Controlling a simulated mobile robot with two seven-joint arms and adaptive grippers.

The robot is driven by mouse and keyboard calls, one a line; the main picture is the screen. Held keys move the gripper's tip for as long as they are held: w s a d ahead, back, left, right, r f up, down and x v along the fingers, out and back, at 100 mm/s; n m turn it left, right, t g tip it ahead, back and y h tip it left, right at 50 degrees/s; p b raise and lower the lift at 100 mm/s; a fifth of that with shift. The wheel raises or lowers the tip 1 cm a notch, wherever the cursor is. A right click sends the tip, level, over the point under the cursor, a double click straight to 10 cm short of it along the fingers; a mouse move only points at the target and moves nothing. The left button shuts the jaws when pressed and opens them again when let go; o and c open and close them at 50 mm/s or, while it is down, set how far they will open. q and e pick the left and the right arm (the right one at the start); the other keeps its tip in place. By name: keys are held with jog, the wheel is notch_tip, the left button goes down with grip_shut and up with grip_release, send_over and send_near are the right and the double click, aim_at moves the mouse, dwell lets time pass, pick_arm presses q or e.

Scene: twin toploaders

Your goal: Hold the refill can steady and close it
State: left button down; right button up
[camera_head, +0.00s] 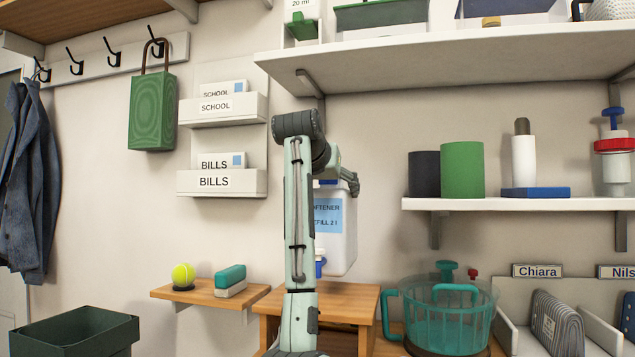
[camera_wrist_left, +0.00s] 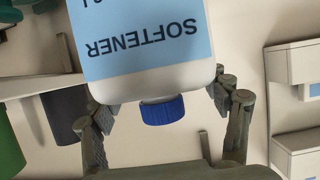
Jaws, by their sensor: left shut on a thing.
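The refill can (camera_head: 337,243) is white with a blue label reading "SOFTENER", and it is upright. It appears held above the wooden table, against the wall behind. My left gripper (camera_head: 346,178) is shut on its top end, with one finger on each side in the left wrist view (camera_wrist_left: 165,105). In that view the can (camera_wrist_left: 150,80) appears upside down, with a blue cap (camera_wrist_left: 163,110) at its neck between the fingers. I cannot tell how tightly the cap sits. My left arm hides the can's left part in the head view. My right gripper is not in view.
A small blue-and-white item (camera_head: 320,264) shows beside my arm, low by the can. The wooden table (camera_head: 350,299) is below. A teal basket (camera_head: 437,310) stands to the right. A wall shelf (camera_head: 510,204) holds several containers.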

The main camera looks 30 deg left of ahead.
aim_at(330, 208)
pick_arm(q)
jog(key=shift+r, duration=0.25)
jog(key=shift+f, duration=1.95)
jog(key=c, duration=0.6)
grip_release()
jog(key=shift+f, duration=0.4)
jog(key=o, duration=0.5)
jog(key=shift+r, duration=0.1)
